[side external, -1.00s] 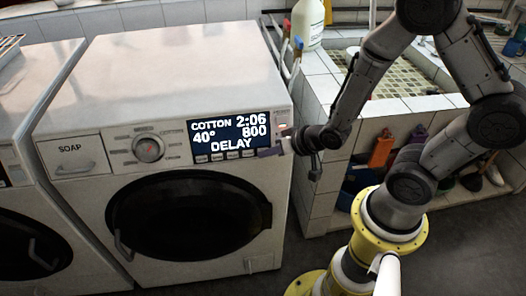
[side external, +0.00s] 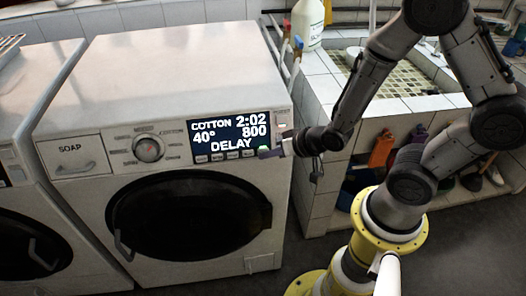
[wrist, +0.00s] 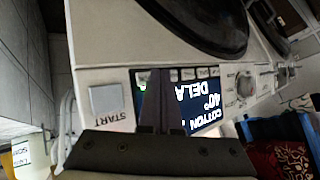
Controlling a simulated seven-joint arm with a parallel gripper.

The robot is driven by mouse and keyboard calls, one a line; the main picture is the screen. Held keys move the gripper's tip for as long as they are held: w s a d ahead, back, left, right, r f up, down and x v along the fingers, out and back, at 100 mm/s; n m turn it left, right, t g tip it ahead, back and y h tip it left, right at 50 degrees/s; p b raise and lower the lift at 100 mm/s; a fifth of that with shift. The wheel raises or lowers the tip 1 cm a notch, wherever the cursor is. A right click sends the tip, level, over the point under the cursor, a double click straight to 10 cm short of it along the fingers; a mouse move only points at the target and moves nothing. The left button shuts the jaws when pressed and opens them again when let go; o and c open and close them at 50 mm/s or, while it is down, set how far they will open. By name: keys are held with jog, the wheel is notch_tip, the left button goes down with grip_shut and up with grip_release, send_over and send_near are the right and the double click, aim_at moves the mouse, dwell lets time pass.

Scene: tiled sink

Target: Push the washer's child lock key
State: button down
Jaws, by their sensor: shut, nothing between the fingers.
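The white washer (side external: 190,75) has a dark display (side external: 230,134) reading COTTON, 2:02, 40°, 800 and DELAY. A row of small keys (side external: 217,157) runs under the display; their labels are too small to read, so I cannot tell which is the child lock key. The keys (wrist: 187,74) also show in the wrist view. My gripper (side external: 262,154) is shut, its tips at the right end of this row. In the wrist view, my gripper (wrist: 156,73) covers part of the panel there. Whether it touches a key is unclear. A green light shows beside the fingers.
The START button (wrist: 107,98) lies beside the display in the wrist view. The program knob (side external: 149,148) and soap drawer (side external: 75,155) are further left. A tiled sink (side external: 400,75) and a white bottle (side external: 308,25) stand to the right. Space before the round door is clear.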

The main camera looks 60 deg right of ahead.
jog(key=s+a+r, duration=0.2)
jog(key=s+a, duration=0.2)
dwell(0.6)
